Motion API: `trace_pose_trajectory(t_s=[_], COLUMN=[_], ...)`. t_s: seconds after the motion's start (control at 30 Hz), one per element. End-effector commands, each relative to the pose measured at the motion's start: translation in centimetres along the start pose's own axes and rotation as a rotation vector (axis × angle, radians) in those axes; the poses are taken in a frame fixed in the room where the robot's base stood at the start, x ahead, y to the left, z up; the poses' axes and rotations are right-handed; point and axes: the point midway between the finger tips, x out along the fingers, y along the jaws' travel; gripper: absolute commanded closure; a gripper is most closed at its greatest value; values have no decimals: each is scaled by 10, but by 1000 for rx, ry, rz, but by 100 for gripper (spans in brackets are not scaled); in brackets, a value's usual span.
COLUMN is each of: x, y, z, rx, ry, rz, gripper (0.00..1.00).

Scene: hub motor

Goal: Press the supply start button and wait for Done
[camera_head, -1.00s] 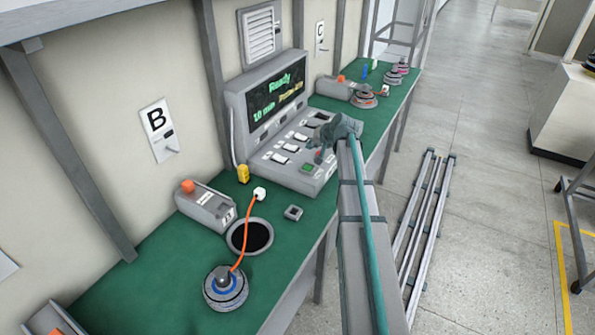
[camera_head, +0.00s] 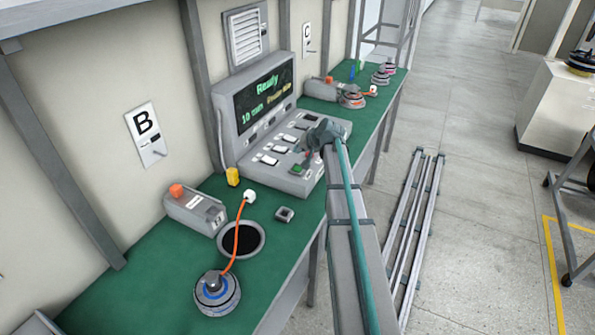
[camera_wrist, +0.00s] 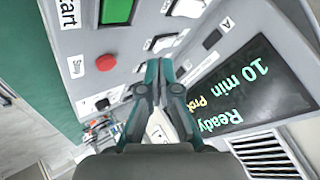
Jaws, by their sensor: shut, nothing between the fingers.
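The control console (camera_head: 262,120) stands on the green bench with a sloped panel. Its screen (camera_head: 265,92) reads "Ready" and "10 min" in green, with a yellow line partly legible; the screen also shows in the wrist view (camera_wrist: 245,90). A square green button (camera_head: 297,170) sits at the panel's near edge. In the wrist view the green button (camera_wrist: 117,10) lies beside the word "Start", with a round red button (camera_wrist: 106,62) beside "Stop". My gripper (camera_head: 306,153) is shut and empty, above the panel near these buttons; its fingertips (camera_wrist: 163,66) point toward the panel, apart from the green button.
White rocker switches (camera_head: 268,159) lie left of my gripper. A grey box with an orange knob (camera_head: 196,210), a round hole (camera_head: 241,240) and a motor disc with an orange cable (camera_head: 217,293) are nearer on the bench. Rails (camera_head: 408,230) lie on the floor to the right.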

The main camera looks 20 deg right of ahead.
Motion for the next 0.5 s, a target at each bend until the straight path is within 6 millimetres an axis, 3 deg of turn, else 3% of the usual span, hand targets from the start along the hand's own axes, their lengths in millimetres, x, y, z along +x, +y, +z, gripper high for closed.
trace_pose_trajectory(t_s=[0.3, 0.5], x=[32, 40], y=[23, 30], z=[23, 30], rx=[-1, -1], ry=[0, -1], rz=[0, 1], gripper=[100, 100])
